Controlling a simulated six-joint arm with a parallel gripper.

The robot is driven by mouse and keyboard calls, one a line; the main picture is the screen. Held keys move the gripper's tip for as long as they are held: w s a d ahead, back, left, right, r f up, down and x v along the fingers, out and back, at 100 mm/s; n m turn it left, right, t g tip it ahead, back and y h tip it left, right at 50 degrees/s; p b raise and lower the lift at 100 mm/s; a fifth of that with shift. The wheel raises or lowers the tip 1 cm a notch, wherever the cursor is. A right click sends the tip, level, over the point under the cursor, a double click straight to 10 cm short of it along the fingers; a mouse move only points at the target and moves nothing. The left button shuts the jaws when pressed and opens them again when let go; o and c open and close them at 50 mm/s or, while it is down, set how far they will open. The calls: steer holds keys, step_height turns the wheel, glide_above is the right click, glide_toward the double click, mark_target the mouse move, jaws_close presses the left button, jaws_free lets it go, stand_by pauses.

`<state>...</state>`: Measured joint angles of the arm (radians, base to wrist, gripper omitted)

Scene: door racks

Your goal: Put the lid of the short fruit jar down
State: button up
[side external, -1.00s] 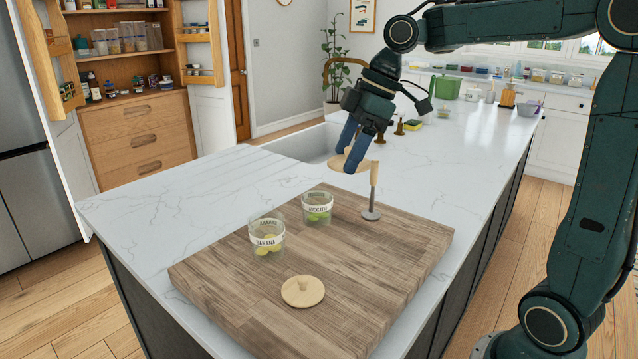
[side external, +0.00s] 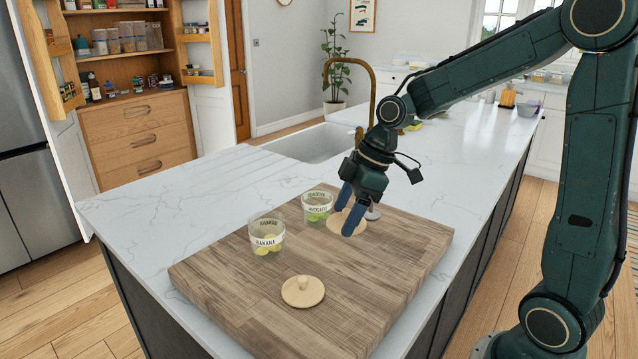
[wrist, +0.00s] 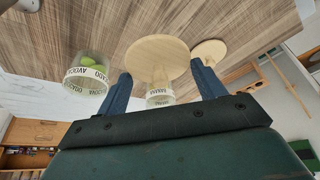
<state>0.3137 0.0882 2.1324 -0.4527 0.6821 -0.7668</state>
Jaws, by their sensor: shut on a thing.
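My gripper (side external: 343,221) is shut on a pale wooden lid (side external: 333,222), low over the right part of the cutting board. In the wrist view the round lid (wrist: 157,54) is held by its knob between my blue fingers (wrist: 163,84). I cannot tell if it touches the board. The glass avocado jar (side external: 317,211) stands open just left of my gripper, with green pieces inside. The glass banana jar (side external: 266,240) stands open nearer the camera, with yellow pieces inside. A second wooden lid (side external: 303,291) lies knob up at the board's front.
The wooden cutting board (side external: 220,278) lies on the white marble island (side external: 150,192). The board's right front is clear.

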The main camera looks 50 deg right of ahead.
mark_target(338, 257)
steer(key=shift+f, duration=1.65)
steer(key=shift+f, duration=2.1)
steer(key=shift+f, duration=0.15)
steer(key=o, duration=0.9)
steer(key=shift+o, duration=0.2)
steer(key=v, duration=1.2)
